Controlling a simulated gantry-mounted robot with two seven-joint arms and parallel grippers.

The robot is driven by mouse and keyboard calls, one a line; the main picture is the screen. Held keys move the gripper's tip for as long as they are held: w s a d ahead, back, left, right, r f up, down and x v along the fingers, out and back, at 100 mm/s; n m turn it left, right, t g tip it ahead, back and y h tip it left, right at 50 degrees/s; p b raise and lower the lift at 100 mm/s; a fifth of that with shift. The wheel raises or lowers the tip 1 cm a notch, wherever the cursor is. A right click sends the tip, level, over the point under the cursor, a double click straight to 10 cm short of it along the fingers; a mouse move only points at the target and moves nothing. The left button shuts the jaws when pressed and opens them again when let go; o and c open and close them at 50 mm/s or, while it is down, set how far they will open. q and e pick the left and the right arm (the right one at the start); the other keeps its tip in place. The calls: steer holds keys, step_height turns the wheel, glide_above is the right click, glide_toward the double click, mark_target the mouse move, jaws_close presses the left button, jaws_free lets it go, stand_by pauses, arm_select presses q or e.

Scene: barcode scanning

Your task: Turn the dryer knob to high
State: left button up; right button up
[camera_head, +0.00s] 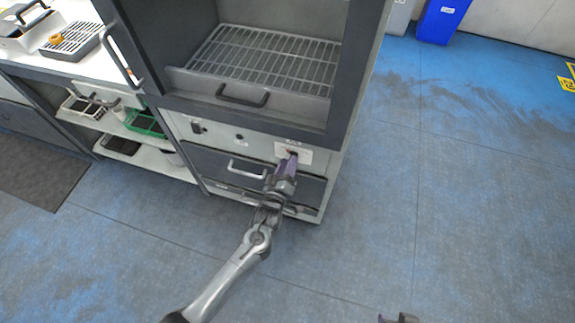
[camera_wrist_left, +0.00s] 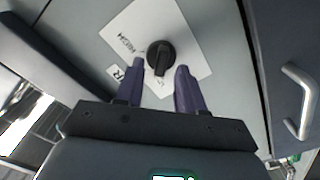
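The dryer knob (camera_wrist_left: 158,55) is black and round with a raised grip bar, on a white label plate (camera_wrist_left: 186,30) on the dryer's grey front. "HIGH" is printed on the plate to the knob's left in the left wrist view; other lettering below is partly hidden. My left gripper (camera_wrist_left: 160,66) is open, with one purple finger on each side of the knob and gaps visible. Whether the fingertips touch the panel is unclear. In the head view my left gripper (camera_head: 292,158) largely hides the knob. Only the tip of my right gripper (camera_head: 398,318) shows at the bottom edge.
The dryer (camera_head: 345,120) has an open chamber with a wire rack (camera_head: 265,58) above the panel. Drawer handles (camera_head: 246,168) stick out beside my left gripper. A bench with shelves (camera_head: 150,160) stands left. The blue floor to the right is clear.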

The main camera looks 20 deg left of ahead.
arm_select(q)
steer(key=shift+w, duration=0.2)
jaws_close()
stand_by(0.4)
steer(key=shift+d+m+p, duration=0.15)
steer(key=shift+m+p, duration=1)
steer(key=shift+m, duration=1.85)
steer(key=shift+d+m+p, duration=0.15)
steer(key=shift+m+p, duration=1.05)
steer(key=shift+m, duration=1.8)
steer(key=shift+d+m+p, duration=0.15)
steer(key=shift+m+p, duration=1)
steer(key=shift+m, duration=1.85)
